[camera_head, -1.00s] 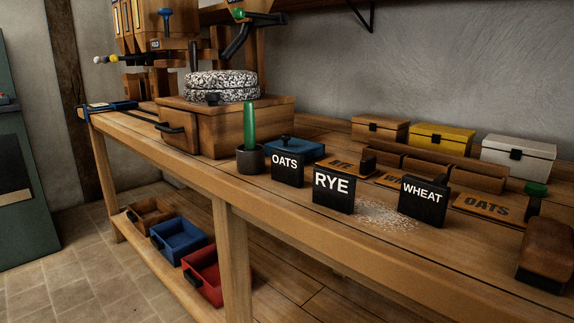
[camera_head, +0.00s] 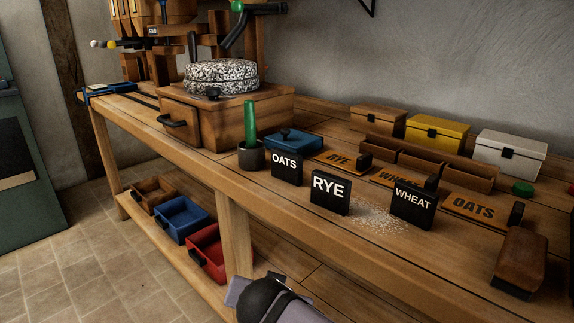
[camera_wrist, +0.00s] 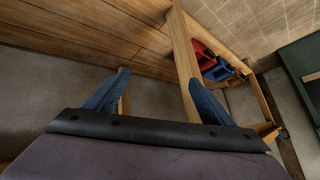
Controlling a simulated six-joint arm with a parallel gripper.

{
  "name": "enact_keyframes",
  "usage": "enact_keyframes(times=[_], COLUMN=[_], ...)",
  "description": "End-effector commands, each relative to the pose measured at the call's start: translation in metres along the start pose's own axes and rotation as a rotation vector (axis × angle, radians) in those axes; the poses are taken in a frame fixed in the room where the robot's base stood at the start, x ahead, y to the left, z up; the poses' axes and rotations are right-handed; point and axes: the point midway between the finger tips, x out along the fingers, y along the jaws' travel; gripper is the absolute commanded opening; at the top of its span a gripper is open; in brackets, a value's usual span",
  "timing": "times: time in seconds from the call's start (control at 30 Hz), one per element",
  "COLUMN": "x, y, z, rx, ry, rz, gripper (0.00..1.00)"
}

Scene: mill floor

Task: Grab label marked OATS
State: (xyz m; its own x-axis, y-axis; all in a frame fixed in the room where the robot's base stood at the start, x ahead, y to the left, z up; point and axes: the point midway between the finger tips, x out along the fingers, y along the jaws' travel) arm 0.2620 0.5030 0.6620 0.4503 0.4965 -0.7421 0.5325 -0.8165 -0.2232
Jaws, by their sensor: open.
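The black label marked OATS (camera_head: 286,168) stands upright on the workbench, just right of the dark cup with the green handle. Black labels marked RYE (camera_head: 329,193) and WHEAT (camera_head: 413,205) stand to its right. A flat wooden plate also lettered OATS (camera_head: 474,207) lies farther right on the bench. In the wrist view my gripper (camera_wrist: 158,98) is open, its two blue fingers apart with nothing between them. It points toward the bench's lower part and the floor. In the head view part of my arm shows at the bottom edge, below the bench front; the fingertips are hidden there.
The dark cup (camera_head: 251,155) and a blue box (camera_head: 293,140) stand close to the OATS label. Spilled grain (camera_head: 375,219) lies between RYE and WHEAT. A wooden brush (camera_head: 521,262) is at right. The bench front edge lies between my arm and the labels.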

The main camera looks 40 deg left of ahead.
Motion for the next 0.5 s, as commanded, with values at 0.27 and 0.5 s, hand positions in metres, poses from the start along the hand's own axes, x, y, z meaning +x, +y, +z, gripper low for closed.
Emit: enact_keyframes(times=[0.27,0.5], x=[-0.025,-0.048], y=[-0.050,-0.097], z=[-0.046,-0.082], rx=[0.015,0.059], ry=[0.060,0.209], rz=[0.146,0.252], gripper=[0.77,0.77])
